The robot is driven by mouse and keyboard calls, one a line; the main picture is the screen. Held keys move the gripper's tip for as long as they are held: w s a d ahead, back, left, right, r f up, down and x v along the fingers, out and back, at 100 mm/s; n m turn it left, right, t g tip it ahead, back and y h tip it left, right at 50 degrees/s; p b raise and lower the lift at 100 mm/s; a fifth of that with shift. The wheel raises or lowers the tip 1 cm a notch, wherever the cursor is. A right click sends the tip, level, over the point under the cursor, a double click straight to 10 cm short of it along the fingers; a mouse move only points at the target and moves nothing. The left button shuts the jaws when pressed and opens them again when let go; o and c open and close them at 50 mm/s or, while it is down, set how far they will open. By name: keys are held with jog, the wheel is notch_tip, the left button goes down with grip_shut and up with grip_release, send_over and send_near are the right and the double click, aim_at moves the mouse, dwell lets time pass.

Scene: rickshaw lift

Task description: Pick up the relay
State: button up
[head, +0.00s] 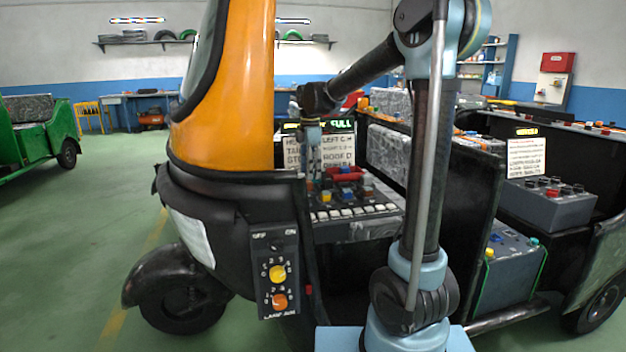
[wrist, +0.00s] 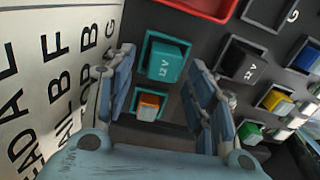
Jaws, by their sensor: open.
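I cannot tell for sure which block is the relay. A teal cube marked 12V (wrist: 165,63) sits in a teal-framed socket, upper middle of the wrist view. A black cube marked 12V (wrist: 241,63) sits in a dark socket to its right. A smaller orange block (wrist: 149,106) sits in a teal frame below the teal cube. My gripper (wrist: 162,76) is open, its blue padded fingers on either side of the teal and orange blocks, with nothing held. In the head view my gripper (head: 313,158) hangs over the left part of the dashboard panel (head: 352,228).
A red tray (wrist: 205,6) lies beyond the teal cube. Yellow (wrist: 274,99) and green (wrist: 251,132) blocks sit in sockets to the right. A lettered white sign (wrist: 45,70) stands close left of my gripper. The orange cab shell (head: 235,90) rises left of my arm.

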jog(key=shift+f, duration=0.35)
jog(key=shift+c, duration=0.2)
jog(key=c, duration=1.1)
jog(key=shift+o, duration=0.2)
jog(key=shift+r, duration=0.15)
